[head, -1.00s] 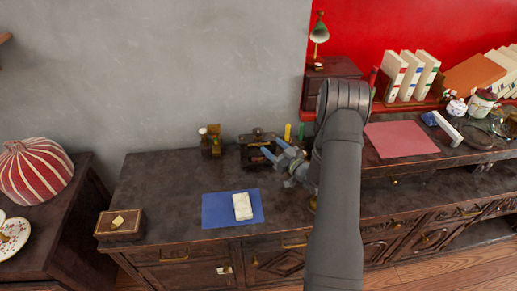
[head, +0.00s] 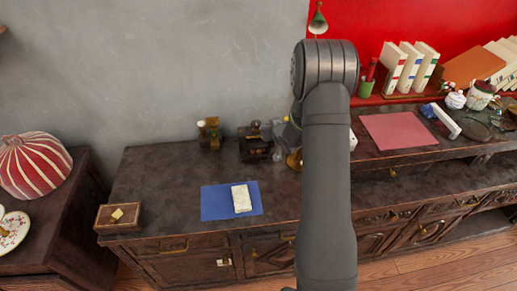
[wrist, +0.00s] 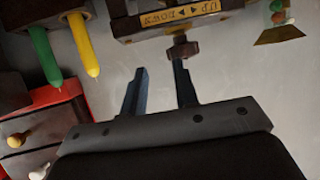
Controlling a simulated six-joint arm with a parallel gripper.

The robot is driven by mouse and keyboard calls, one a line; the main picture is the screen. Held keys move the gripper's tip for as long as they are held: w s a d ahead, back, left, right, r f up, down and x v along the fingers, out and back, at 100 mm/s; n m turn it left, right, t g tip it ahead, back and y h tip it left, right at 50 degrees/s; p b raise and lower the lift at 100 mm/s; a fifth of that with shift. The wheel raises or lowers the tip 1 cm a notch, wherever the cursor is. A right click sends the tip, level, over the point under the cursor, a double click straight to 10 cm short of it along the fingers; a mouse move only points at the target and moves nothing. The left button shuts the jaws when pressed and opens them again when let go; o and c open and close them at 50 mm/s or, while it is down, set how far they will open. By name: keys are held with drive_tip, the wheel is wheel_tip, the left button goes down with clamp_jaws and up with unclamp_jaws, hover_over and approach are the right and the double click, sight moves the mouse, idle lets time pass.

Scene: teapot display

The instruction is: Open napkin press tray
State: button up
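The dark wooden press (head: 255,147) stands at the back of the dark cabinet top, near the wall. In the wrist view its underside edge, with a brass plate (wrist: 180,14) lettered UP and DOWN, shows at the top. A brown knob (wrist: 183,48) sticks out below the plate. My gripper (wrist: 160,70) is open, with nothing between its fingers. The right fingertip is close to the knob; I cannot tell whether they touch. In the head view my arm hides most of the gripper. A folded white napkin (head: 241,198) lies on a blue mat (head: 216,203).
A brass-and-wood piece (head: 209,133) stands left of the press. Green (wrist: 44,55) and yellow (wrist: 83,45) candle-like sticks are close by in the wrist view. A wooden box (head: 118,217) sits at the front left. The cabinet top between box and press is mostly clear.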

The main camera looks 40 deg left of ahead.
drive_tip(key=r+h, duration=0.1)
drive_tip(key=m+g+h, duration=0.3)
drive_tip(key=m+h, duration=0.2)
drive_tip(key=h, duration=0.3)
approach(259, 151)
drive_tip(key=x, duration=0.7)
drive_tip(key=shift+w+a+f, duration=0.15)
drive_tip(key=shift+w+f, duration=0.05)
drive_tip(key=shift+f, duration=0.1)
clamp_jaws()
